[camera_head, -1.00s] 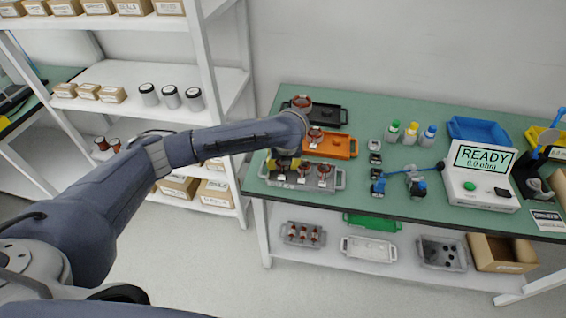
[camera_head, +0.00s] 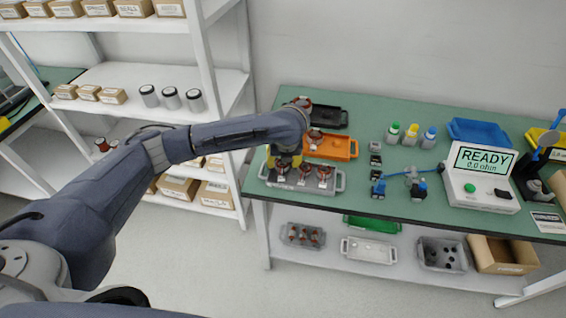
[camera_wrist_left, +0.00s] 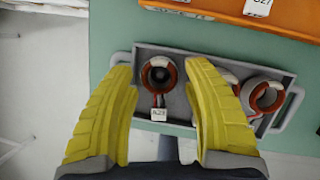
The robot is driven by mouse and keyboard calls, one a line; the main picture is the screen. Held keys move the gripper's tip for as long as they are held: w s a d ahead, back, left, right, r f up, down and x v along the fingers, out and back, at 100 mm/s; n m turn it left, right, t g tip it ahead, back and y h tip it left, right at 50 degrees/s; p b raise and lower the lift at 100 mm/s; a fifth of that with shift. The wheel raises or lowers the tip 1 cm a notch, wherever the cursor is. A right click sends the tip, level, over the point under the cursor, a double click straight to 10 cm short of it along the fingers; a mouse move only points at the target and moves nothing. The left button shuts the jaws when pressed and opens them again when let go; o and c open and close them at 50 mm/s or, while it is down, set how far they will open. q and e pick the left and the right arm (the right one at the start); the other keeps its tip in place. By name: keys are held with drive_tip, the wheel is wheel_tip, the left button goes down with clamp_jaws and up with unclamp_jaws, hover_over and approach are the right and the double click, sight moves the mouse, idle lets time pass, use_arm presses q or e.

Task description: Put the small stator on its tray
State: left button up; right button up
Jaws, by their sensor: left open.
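A grey tray (camera_head: 338,183) with a handle at each end stands at the front left of the green bench and holds several copper-wound stators. My left gripper (camera_wrist_left: 160,72) is open, its yellow fingers above the tray's left part. In the left wrist view, a ring-shaped stator (camera_wrist_left: 159,76) with a white tag shows between the fingers, with clear space on each side. Another stator (camera_wrist_left: 264,95) lies to the right, and one between is partly hidden by the right finger. I cannot tell by size which is the small stator. My right gripper is out of view.
Behind the grey tray are an orange tray (camera_head: 343,148) and a black tray (camera_head: 333,117), each with a stator. Bottles (camera_head: 411,135), a blue bin (camera_head: 480,130) and a tester (camera_head: 482,190) reading READY stand to the right. A shelf unit (camera_head: 222,75) is at left.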

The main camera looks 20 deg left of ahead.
use_arm(q)
drive_tip(key=shift+r, duration=1.5)
drive_tip(key=o, duration=0.6)
drive_tip(key=shift+o, duration=0.2)
drive_tip(key=v, duration=1.2)
